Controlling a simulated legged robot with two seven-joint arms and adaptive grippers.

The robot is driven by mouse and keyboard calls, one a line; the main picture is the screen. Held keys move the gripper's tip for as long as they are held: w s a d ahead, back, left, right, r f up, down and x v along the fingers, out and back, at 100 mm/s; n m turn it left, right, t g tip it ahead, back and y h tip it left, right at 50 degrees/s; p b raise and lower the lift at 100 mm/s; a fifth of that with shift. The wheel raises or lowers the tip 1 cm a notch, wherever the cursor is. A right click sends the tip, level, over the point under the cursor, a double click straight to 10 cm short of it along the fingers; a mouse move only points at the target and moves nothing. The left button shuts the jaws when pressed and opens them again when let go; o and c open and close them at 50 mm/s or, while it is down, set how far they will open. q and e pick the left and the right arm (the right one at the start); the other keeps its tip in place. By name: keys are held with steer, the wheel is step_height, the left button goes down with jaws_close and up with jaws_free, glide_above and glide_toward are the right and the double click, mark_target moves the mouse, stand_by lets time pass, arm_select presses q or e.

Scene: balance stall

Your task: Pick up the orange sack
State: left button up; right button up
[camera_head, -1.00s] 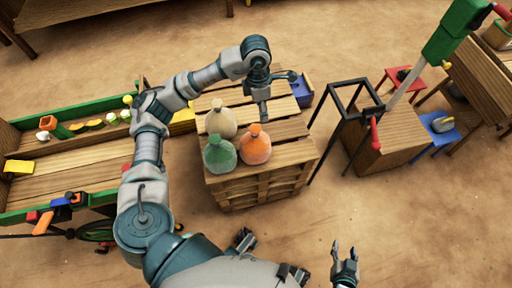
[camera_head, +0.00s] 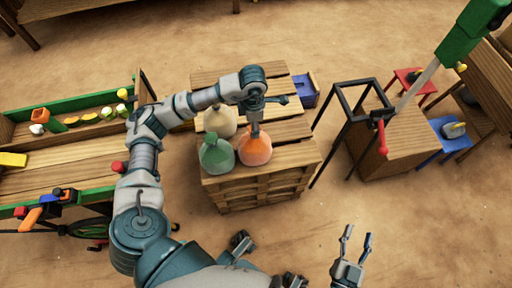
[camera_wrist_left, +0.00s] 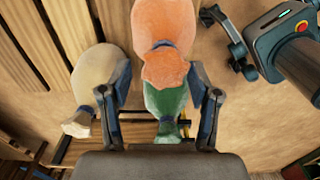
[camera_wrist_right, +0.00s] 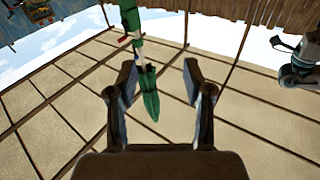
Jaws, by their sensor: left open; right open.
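The orange sack (camera_head: 256,151) stands on the slatted crate stack (camera_head: 290,157), at its near side. My left gripper (camera_head: 255,130) is right above it, at its neck. In the left wrist view the orange sack (camera_wrist_left: 165,38) lies between and beyond the open fingers (camera_wrist_left: 158,80); I cannot tell whether they touch it. The green sack (camera_head: 217,156) stands close on its left, and the beige sack (camera_head: 221,121) stands behind. My right gripper (camera_head: 356,243) is open and empty, low at the front, away from the sacks.
A black metal frame (camera_head: 349,92) with a red handle (camera_head: 382,137) stands right of the crates, by a wooden box (camera_head: 400,145). A blue bin (camera_head: 305,91) is at the crates' back right. A green-edged bench (camera_head: 60,165) lies left. Sandy floor between is free.

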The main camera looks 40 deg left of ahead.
mark_target(255, 143)
arm_select(q)
steer(key=f, duration=0.2)
steer(key=f+b, duration=0.1)
steer(key=f, duration=0.1)
steer(key=shift+s+d+f, duration=0.1)
steer(key=shift+d+f, duration=0.05)
steer(key=shift+d, duration=0.05)
steer(key=shift+c, duration=1.2)
jaws_close()
steer(key=shift+r, duration=0.2)
arm_select(e)
step_height(255, 143, up, 3)
steer(key=t, duration=0.2)
steer(key=shift+s+a+f+t+y, duration=0.1)
steer(key=shift+a+f+t+y, duration=0.05)
steer(key=shift+t+y, duration=0.15)
